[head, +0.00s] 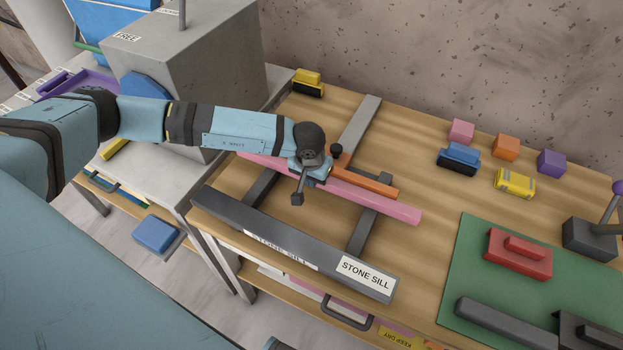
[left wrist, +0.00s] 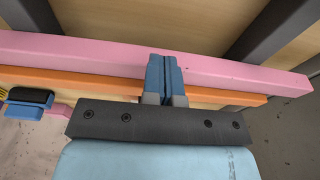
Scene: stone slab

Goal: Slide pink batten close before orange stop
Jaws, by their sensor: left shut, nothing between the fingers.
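The long pink batten (head: 385,207) lies across two grey rails (head: 359,117) on the wooden bench. Its middle is partly hidden behind my left gripper in the head view. The orange stop (head: 381,188), a thinner bar, lies along the far side of the batten. In the left wrist view the pink batten (left wrist: 230,71) and the orange stop (left wrist: 105,85) run side by side with little or no visible gap. My left gripper (head: 318,178) is shut and empty. Its fingertips (left wrist: 163,62) overlap the batten's edge in the picture; I cannot tell whether they touch. My right gripper is not in view.
A dark stone sill (head: 290,243) lies along the bench's near edge. A grey block machine (head: 200,70) stands at the left. Several small blocks and brushes, including a yellow one (head: 514,184), sit at the back right. A green mat (head: 470,270) holds a red block (head: 518,254).

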